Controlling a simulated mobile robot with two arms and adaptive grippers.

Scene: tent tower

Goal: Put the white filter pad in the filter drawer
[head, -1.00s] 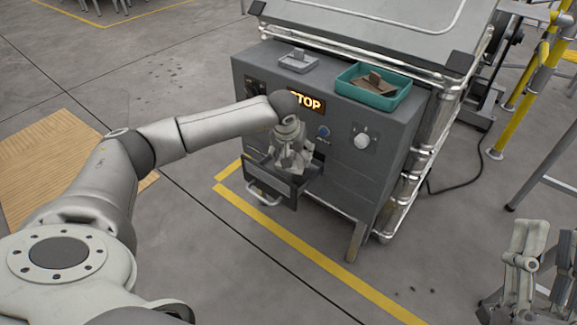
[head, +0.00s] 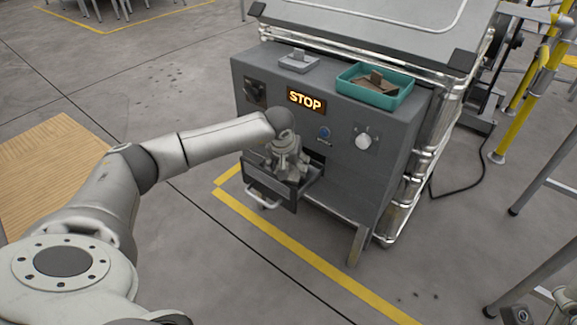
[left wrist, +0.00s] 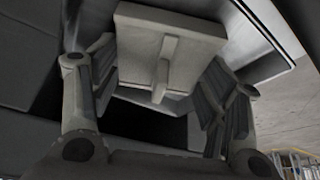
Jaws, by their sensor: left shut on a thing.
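My left gripper (head: 287,168) is inside or just above the open filter drawer (head: 272,190), which sticks out of the front of the grey machine. In the left wrist view it is shut on the white filter pad (left wrist: 140,38), a pale slab with a raised tab, held between the two dark-padded fingers. Dark drawer space shows below the pad. I cannot tell whether the pad touches the drawer floor. In the head view my gripper hides the pad. Only small pieces of my right gripper show at the lower right edge.
On the machine's top are a small grey tray (head: 298,66) and a teal tray (head: 357,93) with brown pieces. Its front has a lit STOP sign (head: 306,101) and a knob (head: 362,141). A machine leg (head: 356,246) stands right of the drawer. The floor in front is clear.

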